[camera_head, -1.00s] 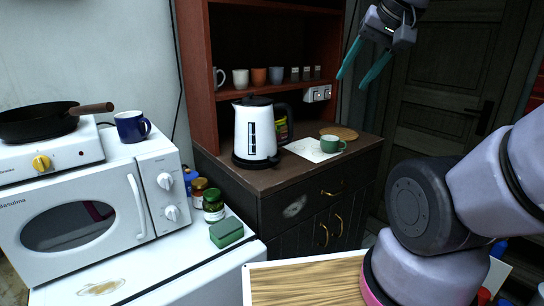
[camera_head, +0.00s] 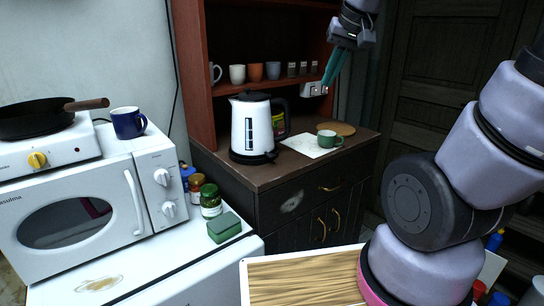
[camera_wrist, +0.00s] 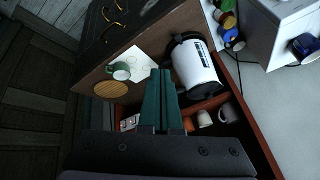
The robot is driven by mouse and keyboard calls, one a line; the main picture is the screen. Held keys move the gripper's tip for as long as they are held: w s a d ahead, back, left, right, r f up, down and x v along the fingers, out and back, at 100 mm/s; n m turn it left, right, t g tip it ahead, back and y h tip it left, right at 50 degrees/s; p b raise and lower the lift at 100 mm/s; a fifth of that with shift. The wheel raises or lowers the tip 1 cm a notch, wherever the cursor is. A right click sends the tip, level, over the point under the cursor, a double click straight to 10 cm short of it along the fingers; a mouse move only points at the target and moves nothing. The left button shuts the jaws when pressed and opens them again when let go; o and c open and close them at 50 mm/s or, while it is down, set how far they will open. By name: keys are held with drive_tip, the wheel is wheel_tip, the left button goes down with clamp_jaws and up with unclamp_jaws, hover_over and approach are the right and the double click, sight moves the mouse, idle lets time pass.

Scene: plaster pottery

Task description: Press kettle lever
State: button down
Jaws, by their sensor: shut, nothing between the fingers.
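The kettle (camera_head: 251,128) is white with a black lid, black handle and black base. It stands upright on the dark wooden cabinet. It also shows in the wrist view (camera_wrist: 195,66), right of my fingers. My gripper (camera_head: 328,84) has teal fingers and is in the air, right of the kettle and above the cabinet top. In the wrist view my gripper (camera_wrist: 161,75) has its fingers together with nothing between them. It is apart from the kettle.
A green cup (camera_head: 329,139) stands on white paper (camera_head: 303,146) right of the kettle, by a round wooden board (camera_head: 340,129). The red shelf (camera_head: 199,100) rises behind, holding several cups. A microwave (camera_head: 85,205) stands at left, with jars and a green sponge (camera_head: 224,227) nearby.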

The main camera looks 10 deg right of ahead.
drive_tip(key=w+a+f+n+g, duration=0.2)
drive_tip(key=w+a+f+n, duration=0.15)
drive_tip(key=w+f, duration=0.4)
drive_tip(key=n+g, duration=0.1)
drive_tip(key=n, duration=0.1)
approach(272, 155)
drive_tip(key=shift+s+a+r+h, duration=0.35)
drive_tip(key=shift+h, duration=0.05)
drive_tip(key=shift+x, duration=3.55)
drive_tip(key=shift+r, duration=0.1)
